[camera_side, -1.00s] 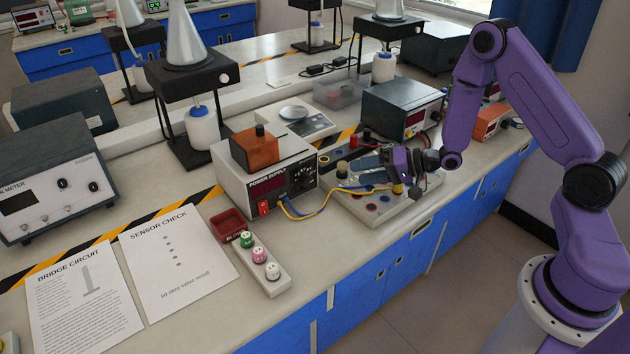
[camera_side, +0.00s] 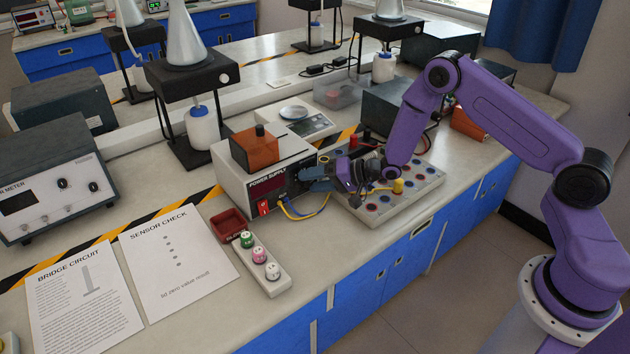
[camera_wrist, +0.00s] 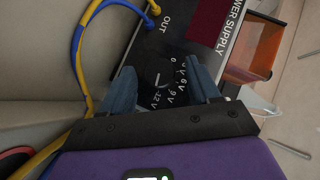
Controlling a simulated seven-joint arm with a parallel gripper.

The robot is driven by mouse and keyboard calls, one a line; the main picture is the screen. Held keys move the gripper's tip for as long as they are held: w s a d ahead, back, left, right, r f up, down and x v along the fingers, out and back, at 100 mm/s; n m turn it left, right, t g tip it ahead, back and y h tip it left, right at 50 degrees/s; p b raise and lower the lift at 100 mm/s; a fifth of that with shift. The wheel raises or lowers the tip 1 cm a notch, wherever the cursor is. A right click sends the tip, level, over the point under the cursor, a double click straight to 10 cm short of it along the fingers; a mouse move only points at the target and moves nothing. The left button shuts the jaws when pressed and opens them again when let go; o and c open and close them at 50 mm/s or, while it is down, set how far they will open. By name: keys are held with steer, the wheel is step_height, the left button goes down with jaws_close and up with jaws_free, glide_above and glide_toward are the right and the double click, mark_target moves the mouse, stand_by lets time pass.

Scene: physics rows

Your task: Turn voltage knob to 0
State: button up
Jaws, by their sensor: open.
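The grey power supply (camera_side: 232,188) stands mid-bench in the side view, with its dark front panel facing my gripper (camera_side: 306,179). In the wrist view, the panel (camera_wrist: 200,22) carries the dark voltage knob (camera_wrist: 157,79) with a white pointer line. Printed voltage marks run beside the knob, from 0 to 12 V. My gripper's blue fingers (camera_wrist: 161,84) are open, one on each side of the knob. I cannot tell whether they touch it. In the side view the fingers hide the knob.
Yellow and blue cables (camera_side: 300,215) run from the supply's front. A board with coloured sockets (camera_side: 425,184) lies under my wrist. An orange box (camera_side: 256,150) sits on the supply. A red tray (camera_side: 231,225) and a strip with coloured knobs (camera_side: 268,285) lie in front.

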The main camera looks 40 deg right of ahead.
steer(key=c, duration=1)
steer(key=shift+c, duration=0.2)
